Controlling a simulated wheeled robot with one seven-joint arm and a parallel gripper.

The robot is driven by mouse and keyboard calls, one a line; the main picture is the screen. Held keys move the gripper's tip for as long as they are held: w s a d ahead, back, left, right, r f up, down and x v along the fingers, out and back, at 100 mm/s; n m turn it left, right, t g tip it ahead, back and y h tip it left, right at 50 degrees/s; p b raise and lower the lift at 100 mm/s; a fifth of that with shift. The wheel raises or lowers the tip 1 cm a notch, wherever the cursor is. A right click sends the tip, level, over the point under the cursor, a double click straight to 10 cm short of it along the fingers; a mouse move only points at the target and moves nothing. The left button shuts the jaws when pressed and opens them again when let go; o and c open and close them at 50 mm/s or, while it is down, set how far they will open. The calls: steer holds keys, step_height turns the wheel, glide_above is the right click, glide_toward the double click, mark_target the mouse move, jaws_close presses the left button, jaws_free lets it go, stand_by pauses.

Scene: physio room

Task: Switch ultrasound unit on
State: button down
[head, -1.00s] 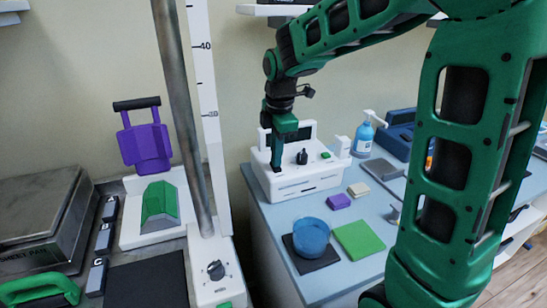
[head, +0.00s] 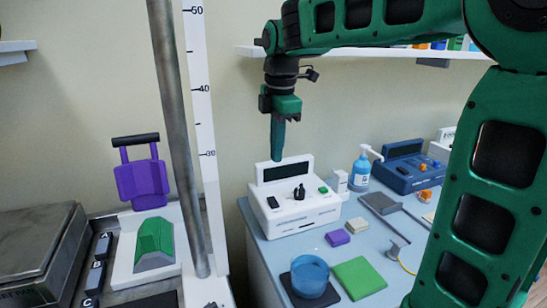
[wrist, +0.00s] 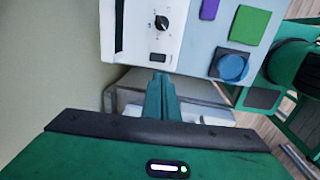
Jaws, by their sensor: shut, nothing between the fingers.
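A white unit (head: 296,212) with a dark screen (head: 286,171) stands on the blue-topped counter; I take it to be the ultrasound unit. Its front panel has a black rocker switch (head: 273,202) at left, a black knob (head: 299,192) and a green button (head: 323,189). The screen shows no lit display. My gripper (head: 277,158) is shut, empty and pointing down, apart from the panel and above the switch side. In the wrist view the shut fingers (wrist: 160,80) lie just below the switch (wrist: 157,57) in the picture, with the knob (wrist: 162,22) beyond.
A blue unit (head: 405,171), a blue pump bottle (head: 361,170) and a small white block (head: 338,181) stand to the right. A blue bowl (head: 310,276), green pad (head: 358,278) and purple block (head: 337,238) lie in front. A metal post (head: 178,140) rises at left.

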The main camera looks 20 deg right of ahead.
mark_target(271, 198)
steer(key=shift+w, duration=0.1)
steer(key=shift+w+r, duration=0.1)
steer(key=shift+w, duration=0.55)
steer(key=f, duration=0.4)
steer(key=w+f, duration=0.1)
steer(key=f, duration=0.4)
steer(key=w+f, duration=0.1)
steer(key=f, duration=0.3)
steer(key=shift+f, duration=0.4)
steer(key=shift+f, duration=0.1)
steer(key=shift+w+f, duration=0.1)
